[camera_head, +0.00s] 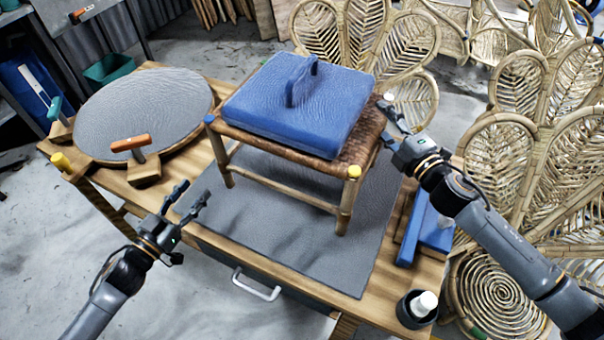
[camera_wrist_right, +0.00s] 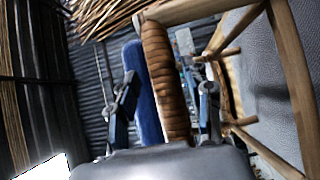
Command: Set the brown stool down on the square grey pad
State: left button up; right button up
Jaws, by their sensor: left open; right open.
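The brown stool (camera_head: 337,167) has a woven seat and pale wooden legs and stands upright over the square grey pad (camera_head: 310,255). Its near feet appear to rest on the pad; the far feet are hidden. A blue cushion (camera_head: 290,110) with a strap lies on the seat. My right gripper (camera_head: 388,122) is open at the stool's right side. My left gripper (camera_head: 188,201) is open and empty, left of the stool, near the table's front edge.
A round grey disc (camera_head: 145,115) with clamps is at the table's left. Blue blocks (camera_head: 432,230) and a dark cup (camera_head: 415,310) with a white-topped bottle are at the right. Rattan panels (camera_head: 505,180) stand beyond the right edge. The front of the pad is clear.

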jog(key=v, duration=1.1)
jog(key=shift+s, duration=0.2)
jog(key=shift+d, duration=0.1)
pick_arm(q)
jog(key=shift+s+a+p, duration=0.15)
jog(key=shift+s+a, duration=0.35)
jog(key=shift+a, duration=0.35)
jog(key=shift+s+a+p, duration=0.15)
jog(key=shift+s+a, duration=0.3)
jog(key=shift+a, duration=0.45)
jog(key=shift+s+a+p, duration=0.15)
jog(key=shift+s+a, duration=0.35)
jog(key=shift+a, duration=0.35)
pick_arm(e)
jog(key=shift+r, duration=0.5)
pick_arm(q)
notch_tip(320, 180, up, 9)
jog(key=p, duration=0.9)
pick_arm(e)
notch_tip(320, 180, up, 9)
